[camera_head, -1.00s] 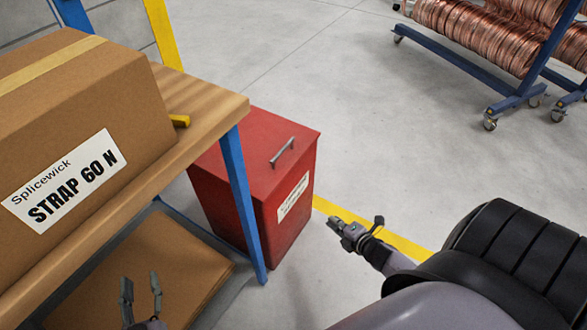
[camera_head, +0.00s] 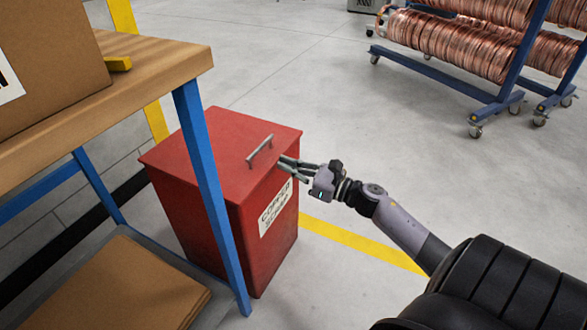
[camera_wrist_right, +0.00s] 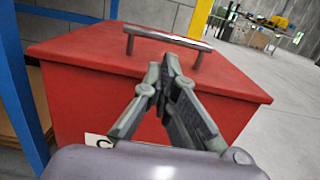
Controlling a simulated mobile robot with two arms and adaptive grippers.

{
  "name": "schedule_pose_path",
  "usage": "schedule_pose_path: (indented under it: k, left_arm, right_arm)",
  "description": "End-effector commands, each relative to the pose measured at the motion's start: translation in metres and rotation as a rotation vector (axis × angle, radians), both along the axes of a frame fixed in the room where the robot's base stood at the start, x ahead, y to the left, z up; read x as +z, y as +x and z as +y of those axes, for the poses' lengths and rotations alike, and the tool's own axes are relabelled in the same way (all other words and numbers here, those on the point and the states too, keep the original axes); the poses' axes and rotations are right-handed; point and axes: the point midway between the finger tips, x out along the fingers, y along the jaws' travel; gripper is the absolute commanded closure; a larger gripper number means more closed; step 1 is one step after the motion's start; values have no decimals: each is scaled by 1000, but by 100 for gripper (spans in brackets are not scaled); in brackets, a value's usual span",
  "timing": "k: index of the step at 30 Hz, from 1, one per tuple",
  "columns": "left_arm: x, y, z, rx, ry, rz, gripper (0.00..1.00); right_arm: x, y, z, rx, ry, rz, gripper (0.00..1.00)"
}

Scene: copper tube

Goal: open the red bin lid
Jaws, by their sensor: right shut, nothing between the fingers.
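The red bin (camera_head: 190,200) stands on the floor beside the workbench, with a white label on its front. Its red lid (camera_head: 215,150) is closed and carries a grey bar handle (camera_head: 260,149). My right gripper (camera_head: 284,166) is shut and empty at the lid's right edge, just short of the handle. In the right wrist view the shut fingertips (camera_wrist_right: 168,68) show in front of the lid (camera_wrist_right: 110,55), below the handle (camera_wrist_right: 168,38). I cannot tell whether the fingers touch the lid. My left gripper is not in view.
A wooden workbench (camera_head: 130,75) with blue legs stands at the left, one leg (camera_head: 210,190) in front of the bin. A cardboard box (camera_head: 60,60) sits on it. Copper coils on a blue rack (camera_head: 450,48) stand at the back right. The floor between is clear.

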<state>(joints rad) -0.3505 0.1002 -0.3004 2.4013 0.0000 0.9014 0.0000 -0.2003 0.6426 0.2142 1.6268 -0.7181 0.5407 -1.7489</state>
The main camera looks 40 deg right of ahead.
Motion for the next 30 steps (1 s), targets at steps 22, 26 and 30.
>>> schedule_pose_path:
  k: [22, 26, 30]
  left_arm:
    - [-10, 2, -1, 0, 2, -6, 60]
    - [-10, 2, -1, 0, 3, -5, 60]
    - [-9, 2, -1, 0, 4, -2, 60]
  right_arm:
    - [4, 54, 26, 6, 2, -1, 100]
    - [4, 54, 26, 7, 3, -1, 100]
    - [4, 54, 27, 8, 3, -1, 100]
